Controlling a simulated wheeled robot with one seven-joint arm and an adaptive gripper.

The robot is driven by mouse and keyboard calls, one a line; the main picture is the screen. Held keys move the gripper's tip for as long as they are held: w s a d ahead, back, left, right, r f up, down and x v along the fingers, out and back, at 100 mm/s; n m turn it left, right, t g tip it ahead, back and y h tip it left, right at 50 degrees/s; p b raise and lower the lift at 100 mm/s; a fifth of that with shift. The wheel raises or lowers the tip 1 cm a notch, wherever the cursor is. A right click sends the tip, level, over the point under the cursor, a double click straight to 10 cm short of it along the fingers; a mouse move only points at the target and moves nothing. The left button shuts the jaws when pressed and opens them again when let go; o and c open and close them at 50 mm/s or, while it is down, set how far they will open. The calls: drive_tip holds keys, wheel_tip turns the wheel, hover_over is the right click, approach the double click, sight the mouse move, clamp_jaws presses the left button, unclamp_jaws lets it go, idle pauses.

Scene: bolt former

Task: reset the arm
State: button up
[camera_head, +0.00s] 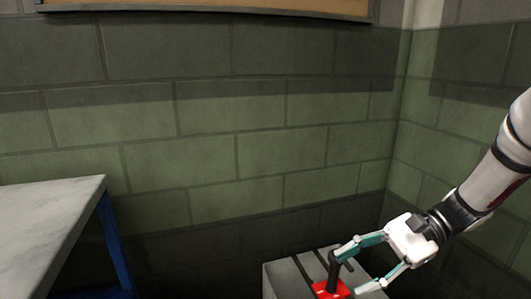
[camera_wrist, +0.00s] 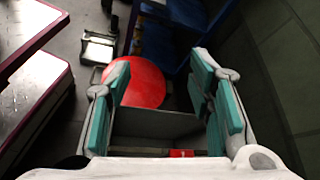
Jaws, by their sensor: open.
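My gripper (camera_head: 354,269) reaches in from the right in the head view, with its two teal-padded fingers spread apart. In the wrist view the fingers (camera_wrist: 162,85) stand well apart, and I see nothing held between them. In the head view the gripper is over or beside a grey box-like unit (camera_head: 284,279) with a dark upright lever (camera_head: 333,272) on a red base (camera_head: 329,291). One fingertip looks close to the lever's top; whether they touch I cannot tell.
A pale-topped table (camera_head: 45,215) with blue legs stands at the left. A block wall (camera_head: 200,140) runs behind, with a framed board (camera_head: 210,8) above. The wrist view shows a red round surface (camera_wrist: 146,82), a blue structure (camera_wrist: 178,40) and pink-edged furniture (camera_wrist: 28,95).

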drive_tip(key=s+a+r+n+g+h, duration=0.2)
drive_tip(key=s+a+r+n+h, duration=0.15)
drive_tip(key=s, duration=0.45)
drive_tip(key=s+d+r+n+t+h, duration=0.1)
drive_tip(key=s+d+n+t+h, duration=0.25)
drive_tip(key=s, duration=0.55)
drive_tip(key=s+d+r+n+t+h, duration=0.1)
drive_tip(key=s+d+r+n+h, duration=0.1)
drive_tip(key=s+n+h, duration=0.55)
wheel_tip(320, 180, up, 35)
drive_tip(key=m+t+y+p, duration=0.2)
drive_tip(key=t+p, duration=0.1)
drive_tip(key=p, duration=3)
drive_tip(key=shift+s+t+p, duration=0.35)
drive_tip(key=shift+s+p, duration=0.05)
drive_tip(key=shift+d+m, duration=0.1)
drive_tip(key=shift+m, duration=0.15)
drive_tip(key=shift+d, duration=0.1)
